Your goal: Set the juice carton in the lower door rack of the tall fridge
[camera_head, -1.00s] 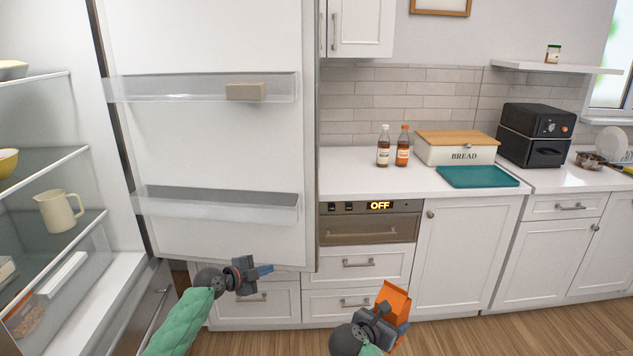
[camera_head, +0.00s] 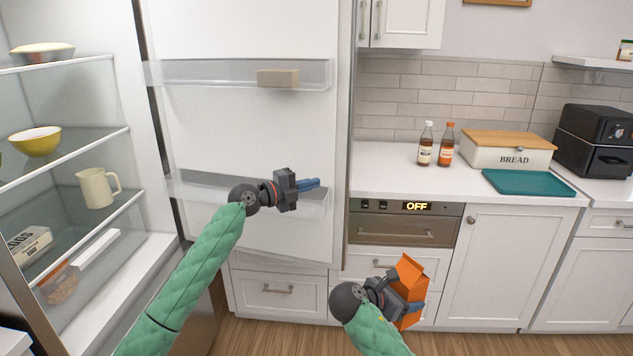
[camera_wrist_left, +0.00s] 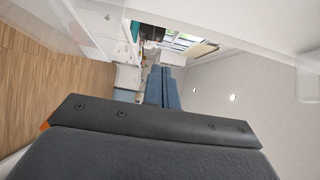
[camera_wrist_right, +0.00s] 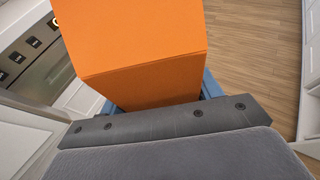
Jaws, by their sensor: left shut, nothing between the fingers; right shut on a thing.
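The orange juice carton (camera_head: 411,284) is held by my right gripper (camera_head: 402,302), low in front of the drawers below the oven. It fills the upper part of the right wrist view (camera_wrist_right: 140,50). The tall fridge stands open at the left. Its door carries a lower rack (camera_head: 200,190) and an upper rack (camera_head: 210,75). My left gripper (camera_head: 308,185) is shut and empty in front of the lower rack, partly covering it. Its closed blue fingers show in the left wrist view (camera_wrist_left: 163,88).
The upper rack holds a tan box (camera_head: 277,78). Fridge shelves hold a yellow bowl (camera_head: 36,142), a cream pitcher (camera_head: 97,187) and an egg carton (camera_head: 28,243). Two bottles (camera_head: 425,147), a bread box (camera_head: 505,155) and a teal tray (camera_head: 528,183) stand on the counter.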

